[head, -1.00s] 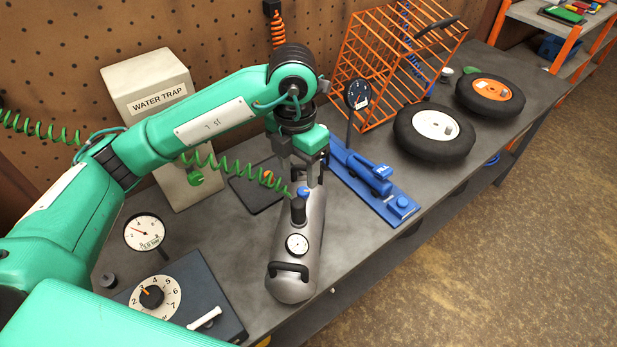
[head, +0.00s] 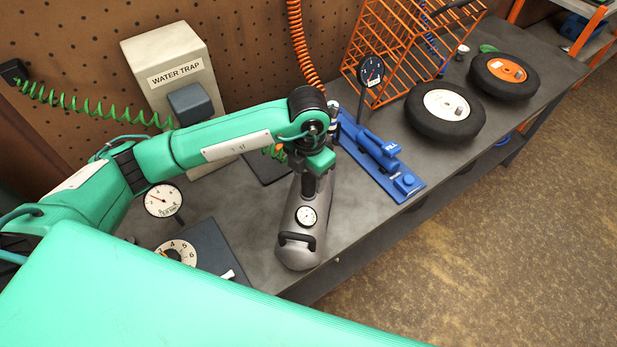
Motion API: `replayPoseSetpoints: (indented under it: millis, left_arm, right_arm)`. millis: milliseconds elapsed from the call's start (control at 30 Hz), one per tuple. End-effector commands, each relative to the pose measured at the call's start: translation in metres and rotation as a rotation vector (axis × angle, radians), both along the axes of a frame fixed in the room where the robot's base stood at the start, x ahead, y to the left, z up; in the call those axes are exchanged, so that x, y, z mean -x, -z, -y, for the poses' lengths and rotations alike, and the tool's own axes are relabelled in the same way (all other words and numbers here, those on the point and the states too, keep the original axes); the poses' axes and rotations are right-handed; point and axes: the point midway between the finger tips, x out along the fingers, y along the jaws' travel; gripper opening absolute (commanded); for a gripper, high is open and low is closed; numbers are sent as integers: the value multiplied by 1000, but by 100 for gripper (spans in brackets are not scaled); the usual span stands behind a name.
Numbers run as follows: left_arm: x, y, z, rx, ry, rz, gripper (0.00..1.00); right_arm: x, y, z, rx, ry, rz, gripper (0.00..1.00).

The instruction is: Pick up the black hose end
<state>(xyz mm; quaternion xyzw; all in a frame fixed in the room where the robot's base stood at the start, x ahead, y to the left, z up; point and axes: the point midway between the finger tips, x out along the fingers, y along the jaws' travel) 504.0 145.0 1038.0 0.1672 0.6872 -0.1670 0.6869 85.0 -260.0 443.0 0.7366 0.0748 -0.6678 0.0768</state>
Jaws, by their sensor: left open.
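The silver tank (head: 292,250) lies on the grey bench, with a round white gauge (head: 306,216) and a black handle at its near end. The black hose end (head: 308,187) seems to stand on top of the tank, just behind the gauge; most of it is hidden under my gripper. My left gripper (head: 309,180) points down right over it and is open. Its fingers are largely hidden by the wrist, so I cannot tell whether they touch the hose end. My right gripper is out of view.
A blue pump (head: 378,158) lies close right of the tank, with a dial gauge (head: 371,72) standing behind it. The dial box (head: 205,245) and a second gauge (head: 163,200) are to the left. The water trap (head: 168,65), orange cage (head: 400,45) and wheels (head: 445,113) stand farther back.

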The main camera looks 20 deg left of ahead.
Motion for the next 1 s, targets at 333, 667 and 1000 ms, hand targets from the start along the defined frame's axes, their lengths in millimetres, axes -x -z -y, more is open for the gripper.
replayPoseSetpoints:
  millis: [333, 667, 1000]
  left_arm:
    - [0, 24, 0, 0, 0, 0, 56]
    - [0, 23, 0, 0, 0, 0, 11]
    - [0, 21, 0, 0, 0, 1, 0]
  right_arm:
    - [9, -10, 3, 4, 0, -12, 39]
    - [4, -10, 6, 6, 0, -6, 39]
    - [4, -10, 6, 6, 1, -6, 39]
